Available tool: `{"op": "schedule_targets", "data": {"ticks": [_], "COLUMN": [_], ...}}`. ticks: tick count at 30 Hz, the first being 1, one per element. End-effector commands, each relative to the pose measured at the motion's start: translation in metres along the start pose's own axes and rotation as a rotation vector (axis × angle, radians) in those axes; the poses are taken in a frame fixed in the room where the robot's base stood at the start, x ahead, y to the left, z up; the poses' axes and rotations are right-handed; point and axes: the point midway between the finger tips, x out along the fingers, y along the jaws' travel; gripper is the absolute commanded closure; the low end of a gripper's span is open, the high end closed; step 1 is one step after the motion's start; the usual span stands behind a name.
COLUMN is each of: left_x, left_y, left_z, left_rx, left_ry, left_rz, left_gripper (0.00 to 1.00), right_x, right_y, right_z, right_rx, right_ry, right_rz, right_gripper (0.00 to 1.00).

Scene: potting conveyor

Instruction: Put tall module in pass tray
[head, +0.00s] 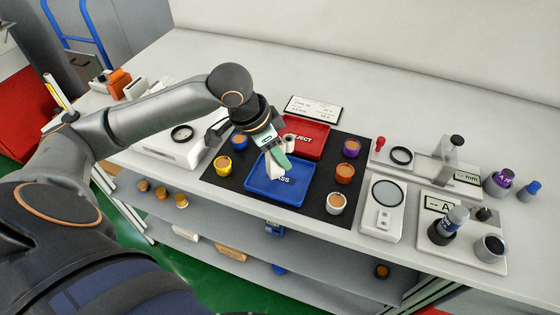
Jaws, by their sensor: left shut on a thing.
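The blue pass tray (298,194) lies on the black mat near the front of the bench. My left gripper (275,172) reaches in from the left, with its pale fingertips pointing down over the left part of this tray. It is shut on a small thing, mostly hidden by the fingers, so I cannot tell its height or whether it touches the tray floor. I cannot pick out the tall module for certain. My right gripper is not in view.
The red reject tray (316,139) lies behind the pass tray. Around them on the black mat (312,211) stand yellow (222,165), blue (239,143), purple (351,148), orange (344,173) and white (336,204) modules. Gauges and scales stand at the right, a white device (172,148) at the left.

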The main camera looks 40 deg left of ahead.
Motion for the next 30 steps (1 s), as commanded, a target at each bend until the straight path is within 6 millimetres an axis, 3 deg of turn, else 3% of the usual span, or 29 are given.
{"op": "schedule_targets", "data": {"ticks": [3,14,15,23,30], "left_x": [0.018,0.021,0.022,0.022,0.021], "left_y": [0.002,0.002,0.002,0.002,0.002], "left_z": [0.008,0.009,0.009,0.009,0.009], "left_rx": [0.000,0.000,0.000,0.000,0.000], "left_ry": [-0.002,-0.001,-0.001,-0.001,0.000], "left_rz": [0.004,0.003,0.003,0.003,0.003], "left_gripper": [1.00,1.00,0.62,0.33,0.33], "right_x": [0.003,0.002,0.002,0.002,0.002], "right_y": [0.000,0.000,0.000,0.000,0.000], "right_z": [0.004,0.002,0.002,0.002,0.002], "right_rx": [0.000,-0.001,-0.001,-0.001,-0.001], "right_ry": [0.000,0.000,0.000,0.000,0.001], "right_rz": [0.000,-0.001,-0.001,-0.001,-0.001], "right_gripper": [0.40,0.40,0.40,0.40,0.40]}}
